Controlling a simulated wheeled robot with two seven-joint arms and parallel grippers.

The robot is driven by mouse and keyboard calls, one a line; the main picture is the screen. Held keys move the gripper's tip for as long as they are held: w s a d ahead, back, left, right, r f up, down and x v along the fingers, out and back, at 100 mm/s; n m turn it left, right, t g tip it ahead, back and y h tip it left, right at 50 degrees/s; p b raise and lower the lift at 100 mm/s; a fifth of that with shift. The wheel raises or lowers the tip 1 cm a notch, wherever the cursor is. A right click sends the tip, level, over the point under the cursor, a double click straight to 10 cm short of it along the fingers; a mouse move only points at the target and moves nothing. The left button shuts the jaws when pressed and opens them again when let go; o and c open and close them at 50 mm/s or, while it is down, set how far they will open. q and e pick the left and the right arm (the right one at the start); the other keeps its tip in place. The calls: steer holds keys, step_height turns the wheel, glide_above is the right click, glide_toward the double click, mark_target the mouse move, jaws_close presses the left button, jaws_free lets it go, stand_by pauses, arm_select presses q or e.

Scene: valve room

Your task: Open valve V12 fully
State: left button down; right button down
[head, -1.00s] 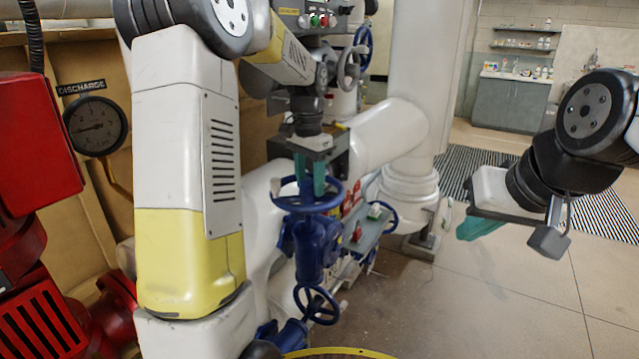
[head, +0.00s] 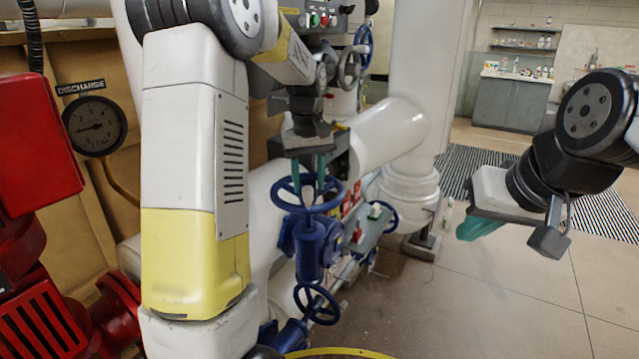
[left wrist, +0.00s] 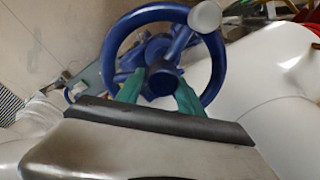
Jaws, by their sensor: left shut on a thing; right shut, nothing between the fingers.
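A blue valve handwheel (head: 284,205) stands on a blue valve body (head: 310,245) in the middle of the head view. No V12 label is readable. In the left wrist view the wheel rim (left wrist: 112,55) is a ring with spokes, a central hub and a pale round knob (left wrist: 205,17). My left gripper (head: 308,178) points down at this wheel from above. Its teal fingers (left wrist: 159,92) are shut on the wheel's hub, one on each side. My right gripper (head: 480,229) is shut and empty, over open floor at the right.
A smaller blue handwheel (head: 316,304) sits below, and another (head: 382,216) behind to the right. A large white pipe (head: 395,135) runs behind the valve. Red machinery (head: 45,300) and a discharge gauge (head: 95,126) stand at left. The floor (head: 490,300) at right is clear.

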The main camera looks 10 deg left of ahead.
arm_select(q)
steer(key=n, duration=0.1)
steer(key=f+n, duration=0.1)
steer(key=n, duration=0.1)
steer(key=s+n, duration=0.1)
steer(key=n, duration=0.1)
steer(key=shift+a+f+g, duration=0.2)
steer(key=shift+a+g, duration=0.05)
steer(key=shift+g, duration=0.05)
steer(key=n, duration=0.3)
steer(key=shift+d, duration=0.1)
steer(key=c, duration=0.8)
jaws_free()
steer(key=shift+d, duration=0.1)
steer(key=shift+c, duration=0.2)
steer(key=shift+r, duration=0.15)
steer(key=shift+w+r, duration=0.1)
steer(key=shift+r, duration=0.25)
steer(key=shift+w+r, duration=0.15)
steer(key=shift+r, duration=2.8)
